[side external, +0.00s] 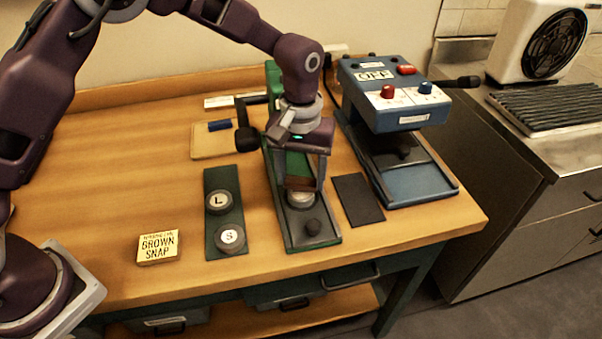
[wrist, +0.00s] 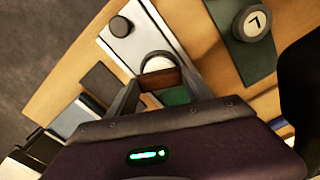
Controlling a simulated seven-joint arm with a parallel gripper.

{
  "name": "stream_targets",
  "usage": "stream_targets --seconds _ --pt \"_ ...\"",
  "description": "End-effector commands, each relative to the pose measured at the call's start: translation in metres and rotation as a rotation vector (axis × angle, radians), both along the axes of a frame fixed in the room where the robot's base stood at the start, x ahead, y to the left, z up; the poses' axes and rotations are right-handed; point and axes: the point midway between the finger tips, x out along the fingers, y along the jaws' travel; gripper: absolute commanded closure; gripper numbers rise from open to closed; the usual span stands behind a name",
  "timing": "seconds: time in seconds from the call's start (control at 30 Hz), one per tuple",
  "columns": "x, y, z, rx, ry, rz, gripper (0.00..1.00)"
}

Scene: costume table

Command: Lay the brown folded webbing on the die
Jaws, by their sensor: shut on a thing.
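My gripper (side external: 303,178) is shut on the brown folded webbing (side external: 299,184), a small dark brown strip. The webbing also shows between the fingertips in the wrist view (wrist: 162,79). A round silver die (side external: 300,198) is on the bed of the green hand press (side external: 318,239), directly under the webbing in the side view. In the wrist view the die (wrist: 156,64) shows just beyond the webbing and is partly hidden by it. I cannot tell whether the webbing touches the die.
A green plate (side external: 224,185) holds two round dies marked L (side external: 219,202) and S (side external: 230,238). A yellow BROWN SNAP box (side external: 158,246) is at the left. A dark mat (side external: 358,199) and a blue machine (side external: 395,95) stand right of the press. The table's left side is clear.

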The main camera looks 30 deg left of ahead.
Motion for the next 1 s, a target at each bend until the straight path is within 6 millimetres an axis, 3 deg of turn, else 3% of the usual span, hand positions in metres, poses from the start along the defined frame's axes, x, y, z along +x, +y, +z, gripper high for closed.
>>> stream_targets --seconds 0.5,0.53,0.57,0.87,1.0 --pt "0.0 0.0 -0.011 0.0 0.001 0.0 0.8" --pt "0.0 0.0 -0.011 0.0 0.001 0.0 0.39" --pt "0.0 0.0 -0.011 0.0 0.001 0.0 0.33" --pt "0.0 0.0 -0.01 0.0 0.0 0.0 0.32" --pt "0.001 0.0 0.003 -0.001 -0.003 0.0 0.32"
